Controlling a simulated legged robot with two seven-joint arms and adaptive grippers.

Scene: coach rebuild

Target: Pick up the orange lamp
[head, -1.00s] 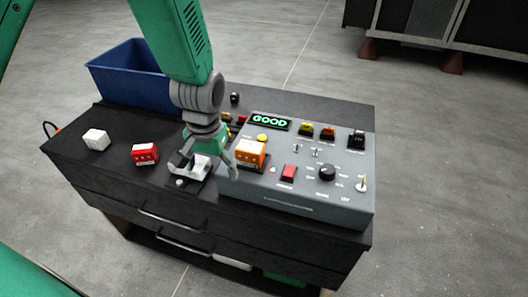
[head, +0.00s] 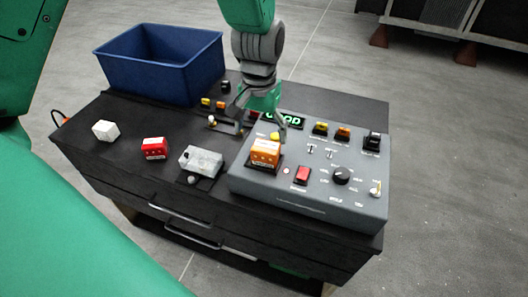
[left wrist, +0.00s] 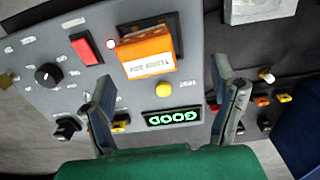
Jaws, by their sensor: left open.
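The orange lamp (head: 266,152) is a block with a pale label on its side. It sits in a dark square socket at the left of the grey control panel (head: 305,195). It also shows in the left wrist view (left wrist: 147,55), beyond the fingertips. My left gripper (head: 262,117) is open and empty above the back left of the panel, behind the lamp and apart from it. It partly hides the green GOOD display (head: 291,121). In the left wrist view my left gripper's fingers (left wrist: 165,80) are spread wide. My right gripper is not visible.
A blue bin (head: 155,75) stands at the back left. Several small switches and a red button (head: 302,175) rise from the panel.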

